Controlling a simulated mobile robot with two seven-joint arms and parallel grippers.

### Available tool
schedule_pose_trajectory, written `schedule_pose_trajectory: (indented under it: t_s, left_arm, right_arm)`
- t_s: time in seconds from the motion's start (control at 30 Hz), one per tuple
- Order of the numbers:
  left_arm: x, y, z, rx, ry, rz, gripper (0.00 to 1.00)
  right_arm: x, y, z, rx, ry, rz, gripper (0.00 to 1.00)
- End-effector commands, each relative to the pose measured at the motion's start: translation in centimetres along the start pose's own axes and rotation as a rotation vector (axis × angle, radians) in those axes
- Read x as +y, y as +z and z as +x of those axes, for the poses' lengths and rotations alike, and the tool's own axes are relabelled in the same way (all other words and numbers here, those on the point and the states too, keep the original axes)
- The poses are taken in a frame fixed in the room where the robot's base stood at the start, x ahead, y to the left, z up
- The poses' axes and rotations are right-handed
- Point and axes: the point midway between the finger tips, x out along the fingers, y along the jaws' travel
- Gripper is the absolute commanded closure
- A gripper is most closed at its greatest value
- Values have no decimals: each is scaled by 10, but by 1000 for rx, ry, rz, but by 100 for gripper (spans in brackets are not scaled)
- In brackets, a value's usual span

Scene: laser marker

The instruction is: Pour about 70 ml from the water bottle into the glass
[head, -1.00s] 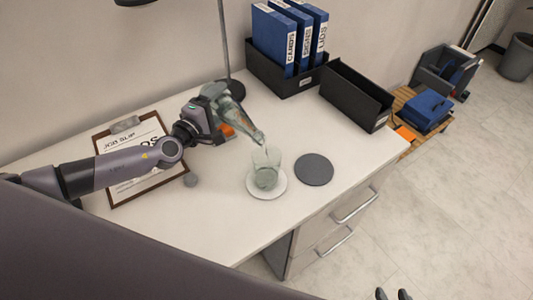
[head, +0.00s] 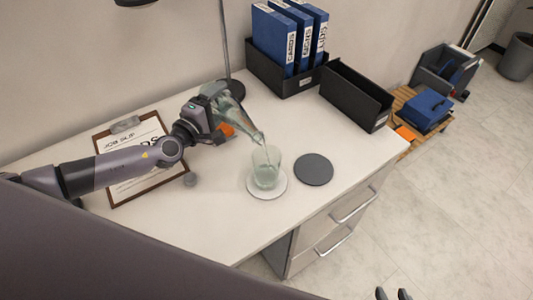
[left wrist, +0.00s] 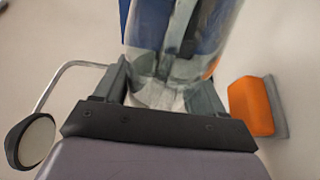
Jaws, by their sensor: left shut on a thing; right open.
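The clear water bottle (head: 238,116) is tilted, its neck down to the right over the glass. My left gripper (head: 212,108) is shut on the bottle, which also fills the middle of the left wrist view (left wrist: 180,60). The glass (head: 266,168) stands upright on a white round coaster (head: 281,190). A thin stream appears to run from the bottle's mouth to the glass, and the glass looks pale and partly filled; the exact level is unclear. My right gripper (head: 393,294) is open and empty at the bottom edge, away from the desk.
A dark round coaster (head: 314,170) lies right of the glass. Behind are a black box with blue binders (head: 290,85) and an empty black tray (head: 355,95). A clipboard (head: 125,150) lies under my left arm. A lamp pole (head: 224,45) and an orange item (left wrist: 252,105) are near the bottle.

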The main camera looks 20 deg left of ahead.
Motion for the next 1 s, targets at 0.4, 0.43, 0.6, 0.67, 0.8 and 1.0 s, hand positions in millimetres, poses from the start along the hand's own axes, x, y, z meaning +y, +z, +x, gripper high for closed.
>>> schedule_pose_trajectory:
  t_s: [0.4,0.43,0.6,0.67,0.8,1.0]
  left_arm:
    - [-12,-6,2,5,-90,-236,87]
    - [-10,-7,3,6,-109,-283,87]
    - [-16,-1,0,3,-139,-345,87]
    - [-16,0,0,3,-140,-348,87]
    - [-13,2,0,3,-152,-381,87]
    - [-10,8,-2,2,-184,-454,87]
  right_arm:
    - [0,6,3,-7,0,0,57]
    - [0,5,1,-12,0,0,57]
    - [0,-11,-6,10,0,0,57]
    - [0,-12,-6,10,0,0,57]
    - [0,-15,-10,2,0,0,57]
    - [0,-26,-19,-1,0,0,57]
